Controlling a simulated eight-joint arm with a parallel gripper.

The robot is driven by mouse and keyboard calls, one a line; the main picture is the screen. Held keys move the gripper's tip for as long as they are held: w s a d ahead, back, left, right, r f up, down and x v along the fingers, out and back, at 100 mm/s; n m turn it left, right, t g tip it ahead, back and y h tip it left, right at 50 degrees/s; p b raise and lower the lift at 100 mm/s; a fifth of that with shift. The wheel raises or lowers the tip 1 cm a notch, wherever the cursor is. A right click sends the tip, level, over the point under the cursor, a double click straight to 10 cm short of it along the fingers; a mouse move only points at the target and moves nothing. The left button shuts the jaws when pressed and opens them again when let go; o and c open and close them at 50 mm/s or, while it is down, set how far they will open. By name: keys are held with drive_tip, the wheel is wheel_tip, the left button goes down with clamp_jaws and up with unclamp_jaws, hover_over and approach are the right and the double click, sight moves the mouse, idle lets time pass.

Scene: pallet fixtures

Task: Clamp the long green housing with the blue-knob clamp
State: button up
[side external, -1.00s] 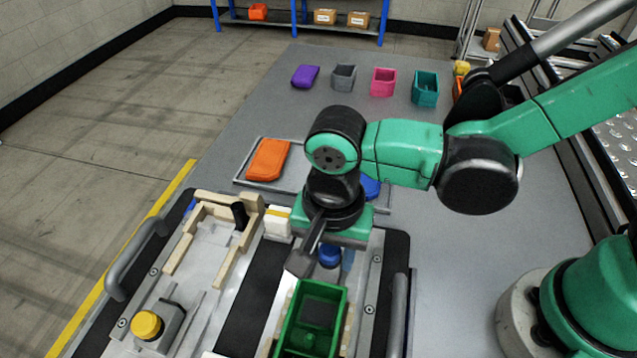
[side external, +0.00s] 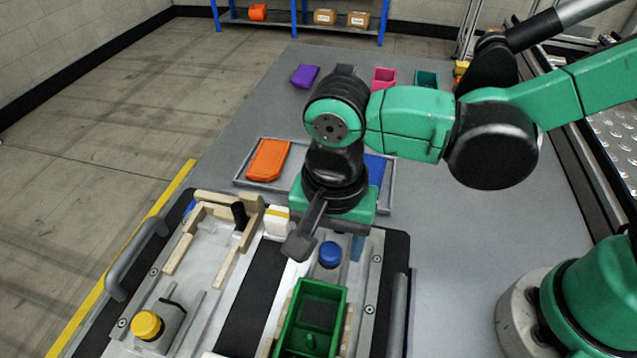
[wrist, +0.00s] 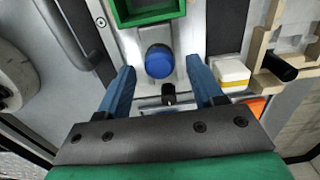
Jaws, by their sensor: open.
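The long green housing (side external: 312,322) lies in a slot of the pallet fixture at the bottom middle of the side view. Its end also shows at the top of the wrist view (wrist: 148,10). The blue knob (side external: 330,254) of the clamp stands just behind the housing's far end. In the wrist view the blue knob (wrist: 159,62) is ahead of my fingers, roughly between their lines, with a small gap to the housing. My gripper (wrist: 165,82) is open and empty. In the side view my gripper (side external: 327,243) hangs above and behind the knob.
A yellow knob (side external: 147,325) stands on the fixture's left part, near wooden rails. A white and yellow block (side external: 278,222) is left of my gripper. Behind is a tray with an orange lid (side external: 268,160) and a blue part (side external: 375,170). Several bins stand farther back.

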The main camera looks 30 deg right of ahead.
drive_tip(key=shift+r, duration=2.7)
